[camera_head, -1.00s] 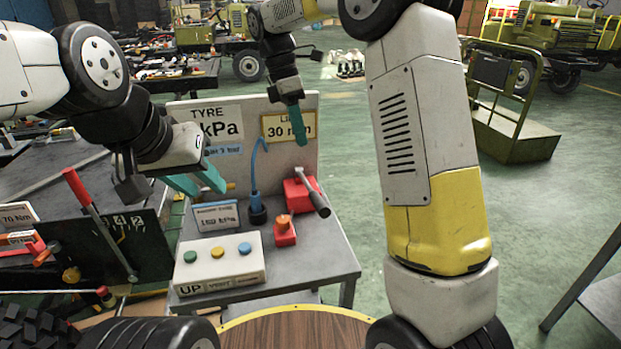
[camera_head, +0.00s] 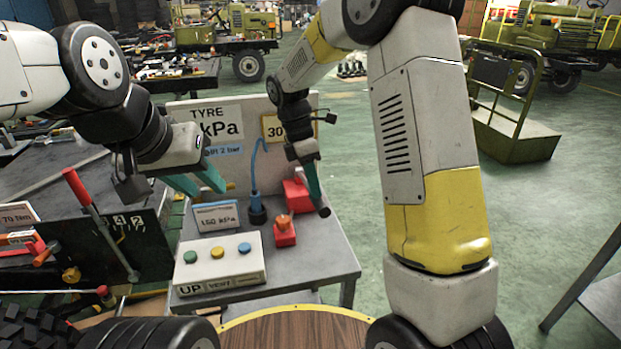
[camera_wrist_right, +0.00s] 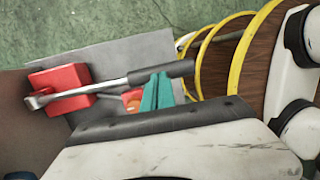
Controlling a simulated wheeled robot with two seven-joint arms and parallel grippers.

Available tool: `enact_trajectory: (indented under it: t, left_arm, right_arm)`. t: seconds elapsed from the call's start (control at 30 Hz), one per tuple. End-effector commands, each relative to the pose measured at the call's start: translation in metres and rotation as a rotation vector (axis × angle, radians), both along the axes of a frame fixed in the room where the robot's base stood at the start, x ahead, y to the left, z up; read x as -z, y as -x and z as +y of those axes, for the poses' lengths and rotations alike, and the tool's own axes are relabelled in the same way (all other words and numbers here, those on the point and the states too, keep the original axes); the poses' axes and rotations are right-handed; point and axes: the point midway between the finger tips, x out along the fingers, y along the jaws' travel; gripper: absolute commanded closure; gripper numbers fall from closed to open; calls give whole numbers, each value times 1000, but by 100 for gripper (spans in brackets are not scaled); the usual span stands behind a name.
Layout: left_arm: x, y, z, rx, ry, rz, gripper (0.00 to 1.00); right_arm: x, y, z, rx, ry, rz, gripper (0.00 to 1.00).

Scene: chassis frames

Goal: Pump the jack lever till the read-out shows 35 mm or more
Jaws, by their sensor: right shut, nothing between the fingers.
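The red jack (camera_head: 296,195) stands at the right of the grey bench top. In the head view its lever (camera_head: 324,212) shows only as a dark tip beside my right gripper (camera_head: 316,190). In the right wrist view the jack (camera_wrist_right: 62,86) and its lever (camera_wrist_right: 118,84) with a dark grip show clearly. My right gripper's teal fingers (camera_wrist_right: 157,90) are shut, empty, and overlap the lever near its grip; contact cannot be told. The read-out (camera_head: 275,128) shows "30", its right side hidden by my arm.
A box with green, yellow and blue buttons (camera_head: 225,280) stands at the bench's front. A long red-handled lever (camera_head: 95,215) stands at left.

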Motion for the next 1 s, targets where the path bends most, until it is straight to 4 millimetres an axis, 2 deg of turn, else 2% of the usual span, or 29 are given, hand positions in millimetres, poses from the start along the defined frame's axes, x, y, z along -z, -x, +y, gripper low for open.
enact_trajectory:
  t: [0.4, 0.53, 0.77, 1.0]
  left_arm:
    - [0, 0, 0, 0, 0, 0, 64]
    - [0, 0, 0, 0, 0, 0, 64]
    - [0, 0, 0, 0, 0, 0, 64]
    - [0, 0, 0, 0, 0, 0, 64]
  right_arm:
    - [4, 1, -1, 0, 0, -2, 100]
    - [13, 5, -2, 1, -2, -32, 100]
    - [51, 17, -5, 0, -23, -171, 100]
    - [108, 23, -5, -1, -36, -225, 100]
